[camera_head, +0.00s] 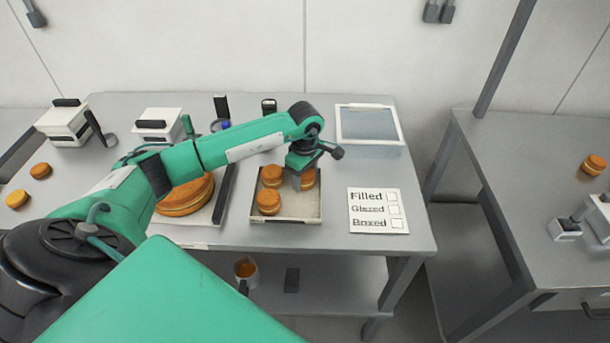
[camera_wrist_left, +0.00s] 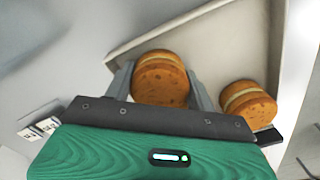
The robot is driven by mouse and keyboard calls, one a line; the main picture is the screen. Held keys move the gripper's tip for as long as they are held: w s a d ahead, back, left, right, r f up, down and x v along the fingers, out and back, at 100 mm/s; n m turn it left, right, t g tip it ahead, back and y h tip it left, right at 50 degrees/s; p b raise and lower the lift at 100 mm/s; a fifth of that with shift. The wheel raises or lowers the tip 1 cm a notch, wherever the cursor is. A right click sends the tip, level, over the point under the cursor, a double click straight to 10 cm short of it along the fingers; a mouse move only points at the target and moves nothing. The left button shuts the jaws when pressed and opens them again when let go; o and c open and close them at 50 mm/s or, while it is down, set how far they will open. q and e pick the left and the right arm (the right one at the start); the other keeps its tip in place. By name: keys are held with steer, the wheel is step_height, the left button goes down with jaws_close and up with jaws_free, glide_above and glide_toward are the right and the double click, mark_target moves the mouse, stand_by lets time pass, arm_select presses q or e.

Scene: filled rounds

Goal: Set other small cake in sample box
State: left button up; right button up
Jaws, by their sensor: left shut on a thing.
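My left gripper (camera_head: 302,180) reaches down over the right side of a shallow, light-walled box (camera_head: 297,213). It is shut on a small round filled cake (camera_head: 308,179), which also shows between the two fingers in the left wrist view (camera_wrist_left: 160,82). I cannot tell whether this cake touches the box floor. One other cake (camera_wrist_left: 248,105) shows beside the gripper in the left wrist view. My right gripper is not in view.
A large round cake (camera_head: 186,196) lies on a board left of the box, partly behind my arm. A checklist card (camera_head: 378,211) and a box with a clear lid (camera_head: 368,124) are to the right. A gap separates this table from the right-hand table (camera_head: 520,160).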

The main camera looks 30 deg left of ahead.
arm_select(q)
steer(key=o, duration=0.4)
steer(key=shift+r, duration=0.1)
steer(key=shift+r, duration=0.25)
step_height(320, 180, up, 10)
steer(key=b, duration=0.3)
steer(key=shift+r, duration=0.8)
